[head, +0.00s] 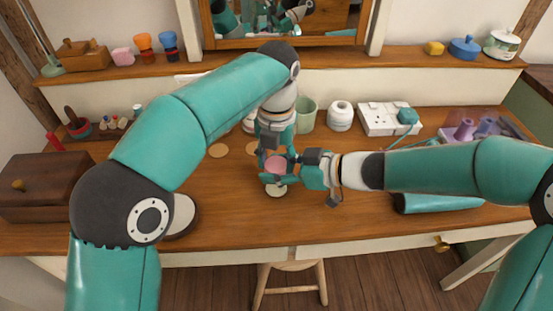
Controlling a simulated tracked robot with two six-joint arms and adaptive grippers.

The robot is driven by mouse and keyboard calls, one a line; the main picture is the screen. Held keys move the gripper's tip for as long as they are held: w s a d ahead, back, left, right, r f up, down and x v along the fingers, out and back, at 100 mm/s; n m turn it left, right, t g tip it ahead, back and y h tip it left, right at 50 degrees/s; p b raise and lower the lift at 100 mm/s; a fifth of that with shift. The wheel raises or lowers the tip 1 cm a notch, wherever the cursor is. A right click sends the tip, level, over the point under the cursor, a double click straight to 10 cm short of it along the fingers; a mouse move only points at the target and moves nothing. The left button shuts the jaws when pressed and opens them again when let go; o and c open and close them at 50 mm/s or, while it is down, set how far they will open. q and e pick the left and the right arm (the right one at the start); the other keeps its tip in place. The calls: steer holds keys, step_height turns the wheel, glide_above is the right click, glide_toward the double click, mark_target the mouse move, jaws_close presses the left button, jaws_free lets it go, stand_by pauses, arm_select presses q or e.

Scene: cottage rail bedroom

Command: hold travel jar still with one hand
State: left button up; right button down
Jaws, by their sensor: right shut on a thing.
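A small pink round thing (276,162), which looks like the travel jar or its lid, is at the middle of the wooden dresser top. Fingers hide most of it, so its lower part is unclear. My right gripper (278,172) reaches in from the right and is shut on it from the side. My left gripper (275,150) points down from above, its fingers close around or just behind the pink thing. I cannot tell whether they touch it. A pale round disc (275,191) lies just in front, below the grippers.
A green cup (305,115), a white jar (340,115) and a white compartment tray (380,119) stand behind. A wooden box (45,187) is at left, a purple tray (455,135) at right. The front middle is clear.

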arm_select(q)
steer(key=c, duration=0.4)
steer(key=n, duration=0.3)
steer(key=shift+n, duration=0.3)
steer(key=shift+c, duration=0.2)
steer(key=o, duration=1.3)
steer(key=shift+c, duration=0.2)
steer(key=shift+d, duration=0.1)
